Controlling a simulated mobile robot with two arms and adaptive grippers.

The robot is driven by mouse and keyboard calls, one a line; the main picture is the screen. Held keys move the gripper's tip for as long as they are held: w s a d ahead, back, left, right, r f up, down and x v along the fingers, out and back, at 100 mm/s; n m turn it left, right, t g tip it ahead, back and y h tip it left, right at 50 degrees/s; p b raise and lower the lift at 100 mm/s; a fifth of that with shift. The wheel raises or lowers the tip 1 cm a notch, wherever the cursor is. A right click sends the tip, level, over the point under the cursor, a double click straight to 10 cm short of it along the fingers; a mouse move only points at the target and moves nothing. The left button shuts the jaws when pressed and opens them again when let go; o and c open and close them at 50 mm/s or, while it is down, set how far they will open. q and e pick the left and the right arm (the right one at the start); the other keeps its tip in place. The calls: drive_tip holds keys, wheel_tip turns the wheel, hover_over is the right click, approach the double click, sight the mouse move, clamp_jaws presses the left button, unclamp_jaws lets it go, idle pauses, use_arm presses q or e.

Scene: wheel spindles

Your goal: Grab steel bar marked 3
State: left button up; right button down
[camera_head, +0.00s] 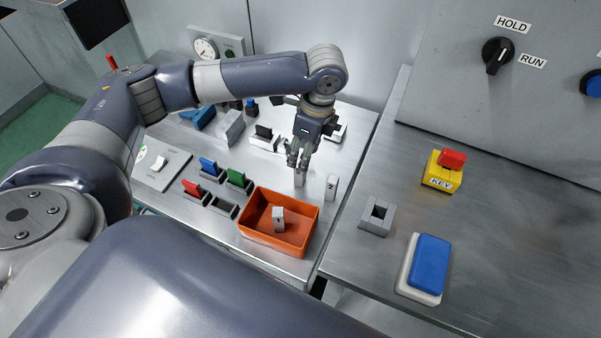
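A small upright steel bar (299,179) stands on the metal bench directly below my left gripper (299,161). The gripper points down, with its fingertips at the top of this bar. I cannot tell whether the fingers are apart or closed on it, and no mark on it is readable. A second upright steel bar (331,188) stands just to the right, with a small dark mark that is too small to read. A third steel bar (278,219) stands in the orange tray (309,228), also with a small dark mark. My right gripper is not in view.
Red, blue and green tabs stand in dark holders left of the tray. A grey square socket (376,216), a blue-topped block (430,263) and a yellow KEY box (440,172) are on the right bench. A gap separates the benches near the front.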

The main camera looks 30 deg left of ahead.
sight(300, 174)
use_arm(q)
drive_tip(key=shift+f, duration=0.65)
drive_tip(key=f, duration=0.2)
drive_tip(key=a+f, duration=0.1)
drive_tip(key=f, duration=0.1)
drive_tip(key=shift+f, duration=0.4)
clamp_jaws()
